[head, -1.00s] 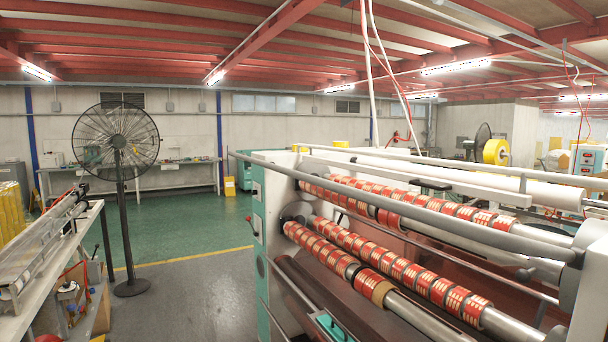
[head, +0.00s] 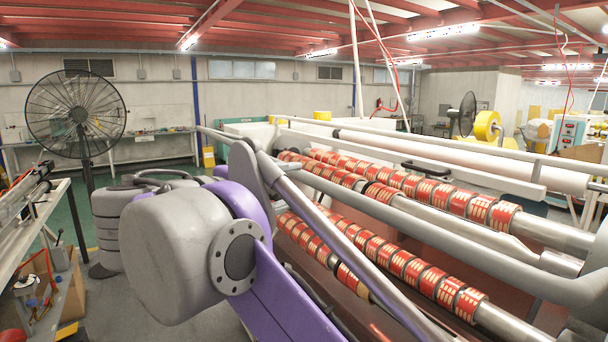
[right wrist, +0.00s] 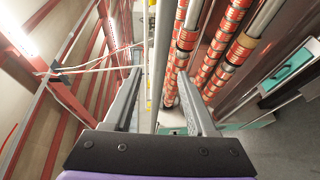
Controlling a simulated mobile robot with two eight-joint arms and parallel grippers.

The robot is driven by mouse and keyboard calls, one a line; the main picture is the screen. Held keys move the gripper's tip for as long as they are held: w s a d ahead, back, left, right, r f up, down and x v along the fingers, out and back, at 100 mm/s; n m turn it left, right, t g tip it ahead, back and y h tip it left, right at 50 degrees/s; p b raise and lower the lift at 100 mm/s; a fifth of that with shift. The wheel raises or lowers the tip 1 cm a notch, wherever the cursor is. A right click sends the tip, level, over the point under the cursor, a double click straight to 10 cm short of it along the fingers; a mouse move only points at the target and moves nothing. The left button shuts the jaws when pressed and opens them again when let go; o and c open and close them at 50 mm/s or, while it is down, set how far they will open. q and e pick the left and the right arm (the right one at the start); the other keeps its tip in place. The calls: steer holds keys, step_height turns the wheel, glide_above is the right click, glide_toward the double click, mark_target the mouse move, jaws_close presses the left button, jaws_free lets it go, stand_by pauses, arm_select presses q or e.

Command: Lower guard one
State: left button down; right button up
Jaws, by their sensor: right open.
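Guard one, a long grey rail (head: 460,236), runs diagonally along the front of the machine, above the lower roller. It also shows in the right wrist view (right wrist: 163,50), running lengthwise between the two fingers. My right gripper (head: 254,156) is near the left part of the rail in the head view, partly hidden by my own arm. In the right wrist view my right gripper (right wrist: 160,90) is open, with one finger on each side of the rail and a gap showing on both sides. I cannot tell whether either finger touches it. My left gripper is out of view.
Rollers with red tape rolls (head: 400,262) lie behind and below the rail. A black fan (head: 78,115) stands at the left, near a workbench (head: 30,215). Green floor shows between the machine and the back wall.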

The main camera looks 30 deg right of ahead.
mark_target(324, 180)
steer(key=x, duration=1)
steer(key=shift+s+d, duration=0.15)
steer(key=shift+s, duration=0.05)
steer(key=shift+c, duration=0.4)
jaws_close()
steer(key=shift+f, duration=0.1)
stand_by(0.6)
